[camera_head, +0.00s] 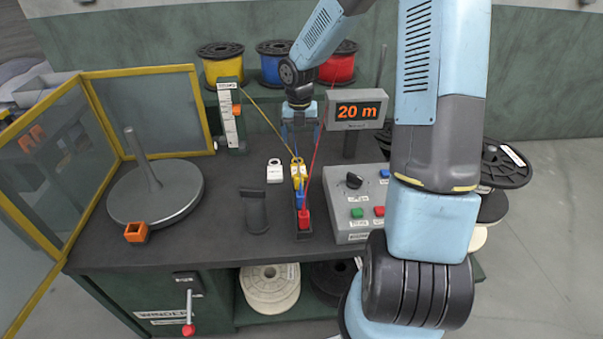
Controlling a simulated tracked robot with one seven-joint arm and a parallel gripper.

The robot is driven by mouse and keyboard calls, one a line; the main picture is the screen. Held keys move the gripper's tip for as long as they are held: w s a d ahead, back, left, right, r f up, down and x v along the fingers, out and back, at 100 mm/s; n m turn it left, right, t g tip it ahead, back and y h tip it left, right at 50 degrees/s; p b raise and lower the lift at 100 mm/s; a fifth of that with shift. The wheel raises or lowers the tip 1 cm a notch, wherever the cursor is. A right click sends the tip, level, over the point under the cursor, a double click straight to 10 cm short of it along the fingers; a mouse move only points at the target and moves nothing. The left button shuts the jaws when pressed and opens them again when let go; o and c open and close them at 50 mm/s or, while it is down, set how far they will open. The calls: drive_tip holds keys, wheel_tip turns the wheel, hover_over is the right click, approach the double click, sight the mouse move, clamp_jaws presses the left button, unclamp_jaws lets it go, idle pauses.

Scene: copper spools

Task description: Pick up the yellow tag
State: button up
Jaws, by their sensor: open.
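The yellow tag (298,168) is small, with a loop at its top. I cannot tell the exact height gap. Blue (300,198) and red (305,219) pieces are in line in front of the yellow tag and partly cover its lower end.
Yellow (220,68), blue (272,62) and red (338,66) spools stand behind, with wires running forward close to my gripper. A "20 m" display (358,111) and a button box (360,215) are right. A turntable (155,193) and yellow-framed guard (140,72) are left.

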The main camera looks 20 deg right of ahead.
sight(298, 167)
drive_tip(key=shift+n, duration=0.7)
drive_tip(key=f, duration=1)
drive_tip(key=w+f, duration=0.1)
drive_tip(key=f, duration=0.4)
drive_tip(key=shift+f, duration=0.25)
drive_tip(key=shift+c, duration=0.2)
drive_tip(key=c, duration=1.1)
